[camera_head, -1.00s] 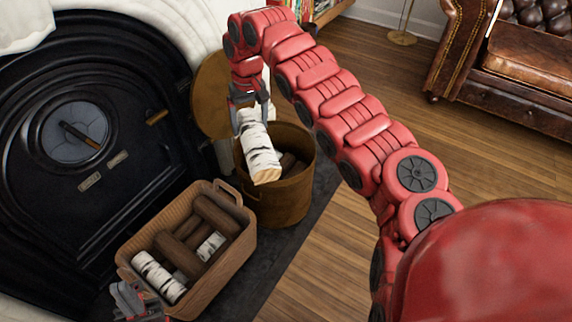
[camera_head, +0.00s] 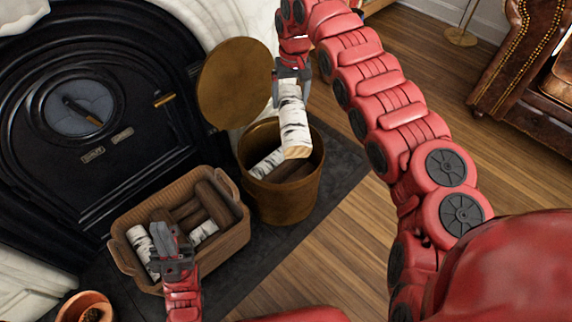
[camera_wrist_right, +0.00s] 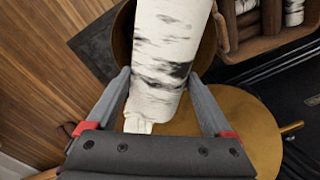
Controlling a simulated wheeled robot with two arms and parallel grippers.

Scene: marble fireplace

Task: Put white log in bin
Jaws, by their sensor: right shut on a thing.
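A white birch-bark log (camera_head: 294,121) hangs from my right gripper (camera_head: 291,84), its lower end over the mouth of the round brass bin (camera_head: 284,203). In the right wrist view the log (camera_wrist_right: 163,50) lies between the two fingers of the gripper (camera_wrist_right: 158,76), which is shut on it. Another white log (camera_head: 267,164) and dark logs are inside the bin. A white log (camera_head: 141,248) lies at the left of the wicker basket (camera_head: 224,249). My left gripper (camera_head: 168,222) is in front of the basket in the picture; its finger opening is unclear.
The bin's round lid (camera_head: 236,82) stands open behind it. The basket also holds dark logs (camera_head: 212,203) and a partly hidden white log (camera_head: 203,232). The black fireplace (camera_head: 60,190) is at the left. A terracotta pot (camera_head: 86,304) is at lower left.

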